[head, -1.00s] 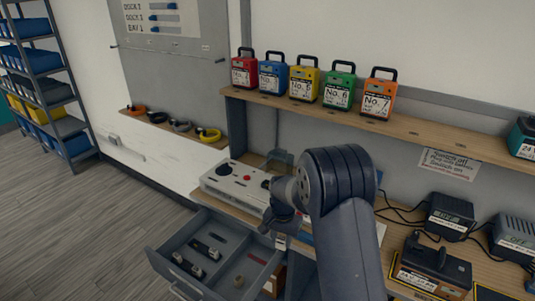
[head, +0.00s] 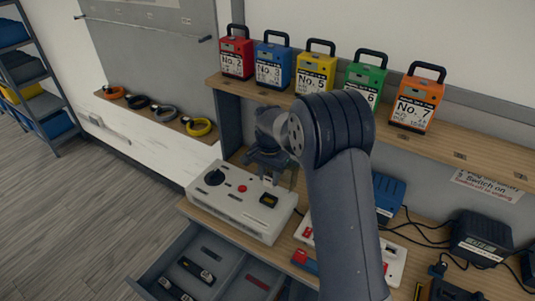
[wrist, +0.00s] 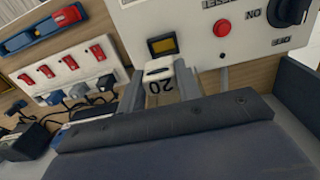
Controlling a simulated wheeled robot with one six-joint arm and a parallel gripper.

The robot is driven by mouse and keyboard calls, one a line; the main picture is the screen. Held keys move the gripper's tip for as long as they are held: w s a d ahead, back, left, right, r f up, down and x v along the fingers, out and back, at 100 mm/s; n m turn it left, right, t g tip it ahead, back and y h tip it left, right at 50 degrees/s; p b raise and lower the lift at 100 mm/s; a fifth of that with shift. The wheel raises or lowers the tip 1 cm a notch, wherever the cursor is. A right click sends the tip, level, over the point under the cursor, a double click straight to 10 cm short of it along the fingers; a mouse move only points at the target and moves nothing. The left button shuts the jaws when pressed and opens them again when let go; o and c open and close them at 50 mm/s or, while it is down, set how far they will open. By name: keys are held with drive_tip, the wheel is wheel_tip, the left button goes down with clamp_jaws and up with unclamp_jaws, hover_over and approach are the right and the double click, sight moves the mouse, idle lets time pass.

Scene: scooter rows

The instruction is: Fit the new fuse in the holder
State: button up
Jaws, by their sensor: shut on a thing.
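My gripper (wrist: 160,88) is shut on a pale fuse (wrist: 158,72) marked "20", which sits between the two fingers in the wrist view. The box has a black knob, a red button and a dark-framed yellowish recess (head: 268,200), which looks like the holder. In the wrist view the recess (wrist: 162,45) lies just beyond the fuse's end. I cannot tell whether they touch.
An open grey drawer (head: 160,284) below the box holds several dark parts. Battery packs (head: 316,66) line the shelf above. A white strip with red switches (head: 385,262), a blue charger (head: 389,195) and cables crowd the bench to the right.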

drive_tip(key=shift+w+f, duration=0.1)
drive_tip(key=shift+w, duration=0.45)
drive_tip(key=shift+s+f+b, duration=0.15)
drive_tip(key=shift+f+b, duration=2.05)
drive_tip(key=shift+f, duration=1.15)
drive_tip(key=shift+a, duration=0.1)
drive_tip(key=shift+f+b, duration=0.95)
drive_tip(key=shift+f, duration=0.2)
drive_tip(key=o, duration=1.1)
drive_tip(key=shift+c, duration=0.2)
drive_tip(key=shift+r, duration=0.1)
